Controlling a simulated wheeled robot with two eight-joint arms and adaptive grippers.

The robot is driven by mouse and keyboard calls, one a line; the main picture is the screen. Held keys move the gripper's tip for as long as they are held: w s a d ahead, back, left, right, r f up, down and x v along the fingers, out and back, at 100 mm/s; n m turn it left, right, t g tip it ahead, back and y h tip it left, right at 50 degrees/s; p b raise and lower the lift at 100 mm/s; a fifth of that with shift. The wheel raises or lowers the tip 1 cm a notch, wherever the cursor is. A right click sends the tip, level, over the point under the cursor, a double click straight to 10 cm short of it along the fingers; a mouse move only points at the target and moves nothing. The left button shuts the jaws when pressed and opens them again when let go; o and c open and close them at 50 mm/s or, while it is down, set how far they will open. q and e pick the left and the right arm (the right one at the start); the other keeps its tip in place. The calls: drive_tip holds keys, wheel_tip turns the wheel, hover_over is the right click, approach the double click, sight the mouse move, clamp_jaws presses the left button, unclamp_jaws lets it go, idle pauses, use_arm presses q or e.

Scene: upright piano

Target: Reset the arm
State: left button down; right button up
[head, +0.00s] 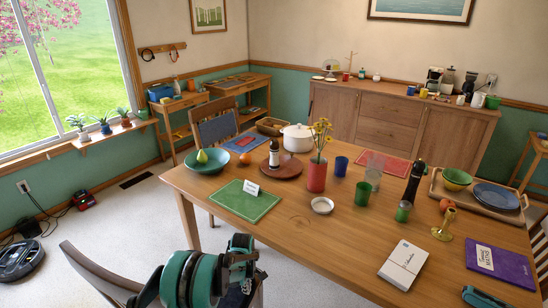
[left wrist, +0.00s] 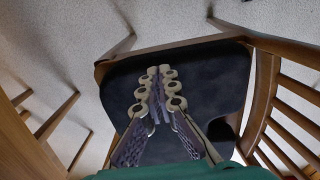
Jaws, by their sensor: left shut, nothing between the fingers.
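My left arm shows at the bottom of the head view, low in front of the table's near edge. In the left wrist view my left gripper (left wrist: 159,72) points down over a chair's dark seat (left wrist: 205,75). Its two fingers meet at the tips with nothing between them. The gripper's fingers are hard to make out in the head view. A small dark green part of what looks like my right arm shows at the bottom right of the head view; its gripper is not seen.
The wooden table (head: 310,225) holds a red vase (head: 316,177) with flowers, a white pot (head: 297,138), cups, a green placemat (head: 239,202), a white box (head: 402,265) and a purple book (head: 500,264). A chair (head: 95,272) stands near my left arm. Floor to the left is partly clear.

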use_arm(q)
drive_tip(key=s+a+r+m+t, duration=0.25)
drive_tip(key=s+r, duration=0.25)
drive_tip(key=r, duration=0.7)
drive_tip(key=s+a+r+m+t, duration=0.1)
drive_tip(key=s+r+m, duration=0.35)
drive_tip(key=r, duration=0.75)
drive_tip(key=s+a+r+m+t, duration=0.1)
drive_tip(key=s+r+m+t, duration=0.1)
drive_tip(key=s, duration=0.8)
drive_tip(key=s+a+r+m+t, duration=0.1)
drive_tip(key=s+r+m, duration=0.2)
drive_tip(key=s, duration=0.7)
drive_tip(key=shift+m+t, duration=0.35)
drive_tip(key=shift+m, duration=0.85)
